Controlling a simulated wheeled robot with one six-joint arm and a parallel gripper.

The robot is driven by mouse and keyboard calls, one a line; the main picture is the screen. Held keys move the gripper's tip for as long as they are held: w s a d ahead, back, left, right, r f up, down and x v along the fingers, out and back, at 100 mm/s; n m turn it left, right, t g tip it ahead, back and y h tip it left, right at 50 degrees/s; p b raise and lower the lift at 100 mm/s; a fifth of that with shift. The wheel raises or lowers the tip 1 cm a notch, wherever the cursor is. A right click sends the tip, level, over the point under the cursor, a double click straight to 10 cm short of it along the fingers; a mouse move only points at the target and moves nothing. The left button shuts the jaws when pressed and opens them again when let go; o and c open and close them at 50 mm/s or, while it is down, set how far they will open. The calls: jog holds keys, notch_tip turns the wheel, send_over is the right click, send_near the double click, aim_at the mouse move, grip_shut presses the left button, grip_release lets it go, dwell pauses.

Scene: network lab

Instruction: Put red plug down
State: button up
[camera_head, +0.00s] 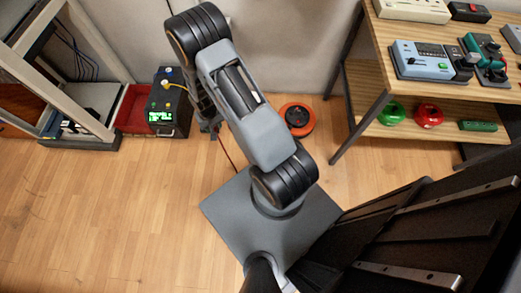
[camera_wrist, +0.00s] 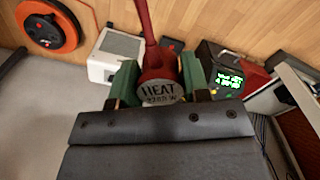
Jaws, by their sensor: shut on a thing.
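My gripper (camera_wrist: 160,82) is shut on the red plug (camera_wrist: 157,64) in the wrist view. The plug sits between two green fingers, and its round pale end reads "HEAT 2200 W". A red cable runs from the plug to the top of that view. In the head view my gripper (camera_head: 208,124) hangs low, near the wall, mostly hidden by my arm. A thin stretch of red cable shows below it, but the plug itself cannot be made out there.
A black box with a green display (camera_head: 163,103) and a red tray (camera_head: 133,108) stand left, beside a rack (camera_head: 100,47). An orange cable reel (camera_head: 298,118) lies right of my arm. A wooden shelf unit (camera_head: 440,98) stands right. The wrist view shows a white box (camera_wrist: 112,57). Front-left floor is clear.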

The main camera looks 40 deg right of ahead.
jog(key=s+d+f+m+b, duration=0.1)
jog(key=s+f+m+b, duration=0.2)
jog(key=f+b, duration=1)
jog(key=s+d+f+m+b, duration=0.2)
jog(key=s+f+m+b, duration=0.1)
jog(key=f, duration=2.1)
jog(key=d+f+b, duration=0.2)
jog(key=d+f, duration=0.1)
jog(key=d, duration=0.1)
jog(key=s+d+f+b, duration=0.1)
jog(key=d+f+b, duration=0.1)
jog(key=d+f, duration=0.1)
jog(key=d+f+b, duration=0.2)
jog(key=d+f, duration=0.1)
jog(key=d, duration=0.3)
jog(key=shift+s+f+b, duration=0.3)
jog(key=shift+f, duration=0.05)
jog(key=shift+d+f, duration=0.1)
jog(key=shift+f, duration=0.1)
jog(key=f+b, duration=0.2)
jog(key=f, duration=0.1)
jog(key=shift+d+f, duration=0.2)
jog(key=shift+f, duration=0.1)
jog(key=shift+r, duration=0.1)
